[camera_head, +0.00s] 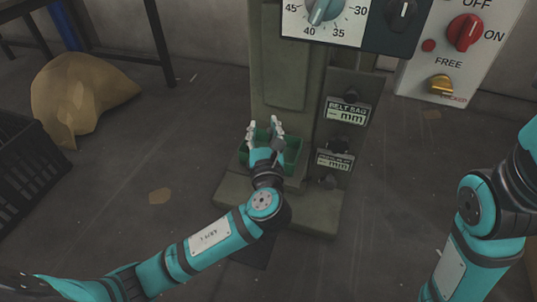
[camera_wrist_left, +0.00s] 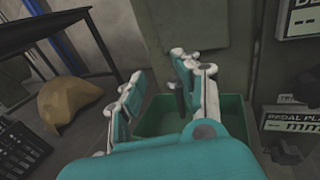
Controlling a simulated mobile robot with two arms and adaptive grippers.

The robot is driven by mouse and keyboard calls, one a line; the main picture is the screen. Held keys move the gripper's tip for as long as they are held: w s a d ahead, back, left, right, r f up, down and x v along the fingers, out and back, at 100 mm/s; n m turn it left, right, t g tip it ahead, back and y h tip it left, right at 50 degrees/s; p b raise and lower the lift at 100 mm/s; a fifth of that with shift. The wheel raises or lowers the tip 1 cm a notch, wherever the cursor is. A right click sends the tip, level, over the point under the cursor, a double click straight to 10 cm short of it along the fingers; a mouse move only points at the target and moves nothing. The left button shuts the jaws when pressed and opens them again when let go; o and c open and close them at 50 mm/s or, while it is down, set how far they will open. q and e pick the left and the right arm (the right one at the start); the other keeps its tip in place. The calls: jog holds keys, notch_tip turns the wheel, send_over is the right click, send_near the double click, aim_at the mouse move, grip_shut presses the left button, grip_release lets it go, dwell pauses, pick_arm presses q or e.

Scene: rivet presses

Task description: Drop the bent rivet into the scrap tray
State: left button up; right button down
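A green tray (camera_head: 293,152), which looks like the scrap tray, stands at the foot of the press. My left gripper (camera_head: 263,128) is over this tray, with its two fingers spread apart. In the left wrist view the fingers (camera_wrist_left: 158,92) are also apart, with the green tray (camera_wrist_left: 236,118) below and behind them. A small dark shape (camera_wrist_left: 180,100) shows by the inner side of the right-hand finger; I cannot tell whether it is the bent rivet or part of the finger. I cannot make out the rivet elsewhere. My right gripper is out of view.
The grey press column (camera_head: 285,60) rises right behind the tray. Label plates (camera_head: 346,112) and knobs stick out to its right. A tan sack (camera_head: 80,95) and a black crate (camera_head: 22,165) are at the left. The floor between is mostly clear.

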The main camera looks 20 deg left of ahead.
pick_arm(q)
jog(key=v, duration=0.8)
jog(key=shift+s, duration=0.4)
jog(key=shift+d, duration=0.2)
